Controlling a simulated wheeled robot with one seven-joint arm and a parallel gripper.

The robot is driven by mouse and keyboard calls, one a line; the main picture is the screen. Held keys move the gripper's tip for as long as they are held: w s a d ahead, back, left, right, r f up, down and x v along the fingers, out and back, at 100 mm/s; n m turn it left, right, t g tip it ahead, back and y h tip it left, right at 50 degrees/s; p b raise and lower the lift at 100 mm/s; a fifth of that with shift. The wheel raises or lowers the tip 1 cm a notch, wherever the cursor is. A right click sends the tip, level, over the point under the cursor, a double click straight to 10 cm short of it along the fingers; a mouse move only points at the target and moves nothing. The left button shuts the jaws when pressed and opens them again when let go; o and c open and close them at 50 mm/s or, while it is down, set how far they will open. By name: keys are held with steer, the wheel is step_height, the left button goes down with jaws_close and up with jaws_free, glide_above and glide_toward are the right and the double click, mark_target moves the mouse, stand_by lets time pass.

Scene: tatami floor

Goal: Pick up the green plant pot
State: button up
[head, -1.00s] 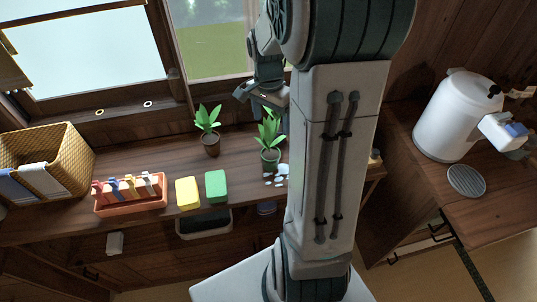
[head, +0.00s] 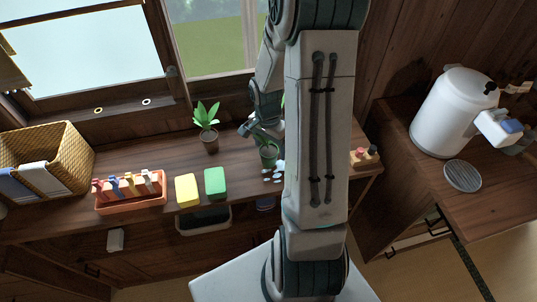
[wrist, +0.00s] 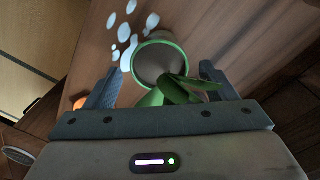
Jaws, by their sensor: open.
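The green plant pot (head: 268,156) stands on the wooden counter below the window, with green leaves partly hidden by my arm in the head view. In the wrist view the green pot (wrist: 184,54) shows its rim and inner soil between my fingers, with leaves toward the palm. My gripper (wrist: 158,85) is open, one finger on each side of the pot and its leaves. In the head view my gripper (head: 262,132) is just above and beside the pot, partly hidden by my arm. I cannot tell whether the fingers touch the pot.
A brown pot with a plant (head: 208,138) stands left of the green one. Pale pebbles (head: 274,172) lie beside the green pot. Green (head: 215,182) and yellow (head: 187,190) sponges, an orange tray (head: 130,200) and a basket (head: 50,160) are further left.

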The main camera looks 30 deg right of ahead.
steer(key=c, duration=1.2)
steer(key=shift+o, duration=0.2)
steer(key=shift+r, duration=0.15)
